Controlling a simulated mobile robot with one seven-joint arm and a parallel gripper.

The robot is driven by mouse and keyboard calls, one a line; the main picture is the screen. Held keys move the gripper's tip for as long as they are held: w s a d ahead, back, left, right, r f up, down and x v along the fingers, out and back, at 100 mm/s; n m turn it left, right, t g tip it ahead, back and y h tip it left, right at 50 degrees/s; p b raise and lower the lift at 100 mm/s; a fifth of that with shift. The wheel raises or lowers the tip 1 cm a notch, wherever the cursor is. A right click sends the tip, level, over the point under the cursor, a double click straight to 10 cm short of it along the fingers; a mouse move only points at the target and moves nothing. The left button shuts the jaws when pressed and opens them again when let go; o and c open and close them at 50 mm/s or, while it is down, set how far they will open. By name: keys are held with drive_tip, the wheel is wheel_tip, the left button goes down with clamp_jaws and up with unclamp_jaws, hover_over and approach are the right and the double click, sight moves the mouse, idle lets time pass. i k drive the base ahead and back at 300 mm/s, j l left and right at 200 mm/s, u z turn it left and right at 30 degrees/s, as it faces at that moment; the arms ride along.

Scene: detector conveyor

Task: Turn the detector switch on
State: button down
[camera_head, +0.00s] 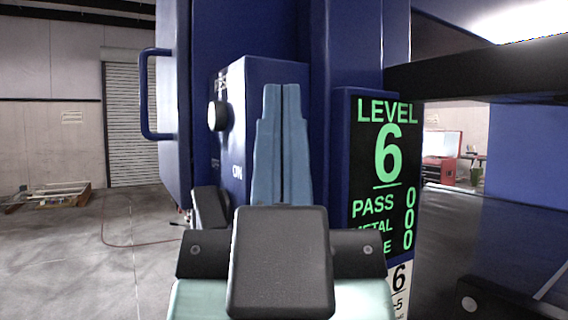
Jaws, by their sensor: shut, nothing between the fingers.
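A blue control box (234,110) stands on the blue detector housing (268,35). My gripper (282,90) points up and away in front of the box, right of the knob. Its two light-blue fingers are together with nothing between them. They hide part of the box face. No contact with the knob shows.
A display panel (386,150) reads LEVEL 6 in green at the right. A blue handle (146,95) juts out at the left of the housing. A dark conveyor surface (480,230) lies at the right. The floor at the left (90,250) is mostly open.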

sight(212, 206)
drive_tip(key=j+u, duration=0.1)
drive_tip(key=j, duration=0.45)
drive_tip(key=i+j, duration=0.1)
drive_tip(key=j, duration=0.5)
drive_tip(key=j+u, duration=0.15)
drive_tip(key=j, duration=0.4)
drive_tip(key=i, duration=0.05)
